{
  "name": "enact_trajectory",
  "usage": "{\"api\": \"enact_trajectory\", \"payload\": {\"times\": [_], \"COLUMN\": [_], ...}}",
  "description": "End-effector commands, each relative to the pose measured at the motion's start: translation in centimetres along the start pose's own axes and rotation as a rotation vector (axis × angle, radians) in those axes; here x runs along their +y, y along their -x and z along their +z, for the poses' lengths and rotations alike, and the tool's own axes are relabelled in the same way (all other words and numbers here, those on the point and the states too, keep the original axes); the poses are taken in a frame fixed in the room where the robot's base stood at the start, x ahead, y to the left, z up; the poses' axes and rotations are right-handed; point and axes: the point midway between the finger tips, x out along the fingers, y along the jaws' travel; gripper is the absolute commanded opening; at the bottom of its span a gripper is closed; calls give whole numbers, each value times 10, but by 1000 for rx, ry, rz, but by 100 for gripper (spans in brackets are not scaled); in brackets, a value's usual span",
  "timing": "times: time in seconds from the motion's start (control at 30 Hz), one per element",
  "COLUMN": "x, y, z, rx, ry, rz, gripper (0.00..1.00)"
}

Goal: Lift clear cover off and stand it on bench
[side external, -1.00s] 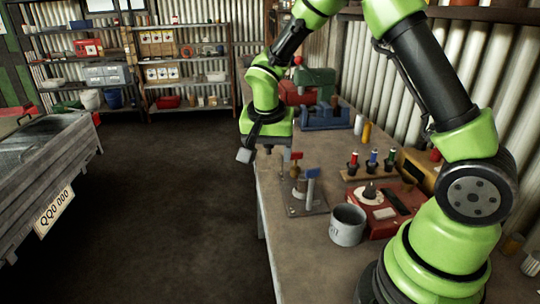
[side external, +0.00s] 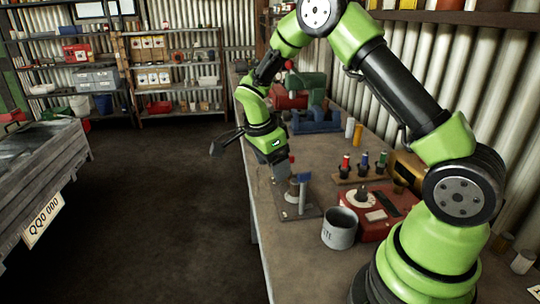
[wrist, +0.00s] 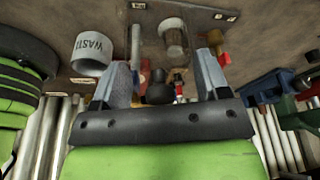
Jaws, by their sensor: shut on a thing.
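My gripper (side external: 284,170) is tilted low over the near-left part of the bench (side external: 268,215), right at the small fixture plate (side external: 298,213). The plate carries a grey post with a blue top (side external: 303,190) and a short pale cylinder (side external: 293,187). In the wrist view my gripper's fingers (wrist: 166,80) stand apart and are shut on the clear cover. The cover is see-through, so its outline and its exact place between the fingers cannot be made out. In the wrist view the cylinder (wrist: 174,40) and the post (wrist: 136,45) show beyond the fingertips.
A grey waste mug (side external: 340,230) stands close to the plate. A red box with a dial (side external: 375,212) and a rack of coloured-handled tools (side external: 362,175) are to its right. A blue vise (side external: 318,122) is farther back. The bench's left edge is near.

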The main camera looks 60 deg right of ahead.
Motion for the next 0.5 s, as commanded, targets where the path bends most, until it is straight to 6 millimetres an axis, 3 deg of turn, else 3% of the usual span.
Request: {"api": "enact_trajectory", "payload": {"times": [0.5], "x": [52], "y": [-2], "z": [20], "rx": [0], "ry": [4], "rz": [0], "gripper": [45]}}
